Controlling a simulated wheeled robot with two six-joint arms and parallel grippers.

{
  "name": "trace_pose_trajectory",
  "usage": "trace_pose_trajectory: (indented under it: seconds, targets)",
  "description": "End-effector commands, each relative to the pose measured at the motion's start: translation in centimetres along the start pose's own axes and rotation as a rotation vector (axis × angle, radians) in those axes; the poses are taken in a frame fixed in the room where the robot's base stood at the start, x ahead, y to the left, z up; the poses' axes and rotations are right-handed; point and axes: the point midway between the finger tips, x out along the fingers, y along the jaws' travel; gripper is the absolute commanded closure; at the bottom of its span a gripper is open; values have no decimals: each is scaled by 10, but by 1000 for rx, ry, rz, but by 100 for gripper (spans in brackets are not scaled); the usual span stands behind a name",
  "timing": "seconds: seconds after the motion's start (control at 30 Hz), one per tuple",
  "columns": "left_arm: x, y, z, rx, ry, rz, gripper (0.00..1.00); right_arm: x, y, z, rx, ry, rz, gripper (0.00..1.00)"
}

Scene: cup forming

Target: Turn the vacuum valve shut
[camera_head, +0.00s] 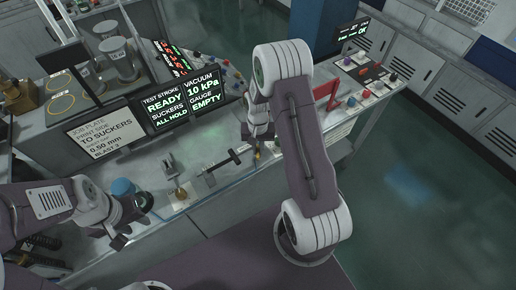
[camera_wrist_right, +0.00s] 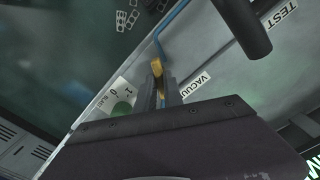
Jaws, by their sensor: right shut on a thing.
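The vacuum valve shows as a yellow handle (camera_wrist_right: 157,68) in the right wrist view, beside a label starting "VACUU". A small yellow tip (camera_head: 257,153) shows at the same place in the head view. My right gripper (camera_wrist_right: 165,92) is shut on this handle; its fingers hide the lower part. In the head view the right gripper (camera_head: 256,138) is at the bench's front edge, partly behind my arm. My left gripper (camera_head: 130,223) is at the lower left, its dark fingers apart and nothing seen between them.
The display (camera_head: 180,101) reads vacuum 10 kPa, gauge empty, suckers all hold. A black T-handle (camera_head: 228,159) and a brass-coloured knob (camera_head: 180,192) stand left of the right gripper. A red bracket (camera_head: 327,95) stands to the right. A blue hose (camera_wrist_right: 172,28) runs near the valve.

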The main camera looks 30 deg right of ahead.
Motion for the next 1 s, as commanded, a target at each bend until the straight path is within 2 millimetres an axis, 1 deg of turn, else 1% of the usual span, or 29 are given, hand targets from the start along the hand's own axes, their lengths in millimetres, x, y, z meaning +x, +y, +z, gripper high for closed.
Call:
trace_pose_trajectory:
  seconds: [0.03,0.2,0.5,0.7,1.0]
  targets:
    - [0,0,0,0,0,0,64,-2,-1,-3,-43,9,-2,100]
    - [1,0,0,0,0,0,64,-2,-1,-3,-197,9,-2,100]
    - [2,0,0,0,0,0,64,-2,-1,-3,-418,10,0,100]
    - [3,0,0,0,0,0,64,-2,-1,-3,-511,10,0,100]
    - [3,0,0,0,0,0,64,-3,-1,-3,-571,10,0,100]
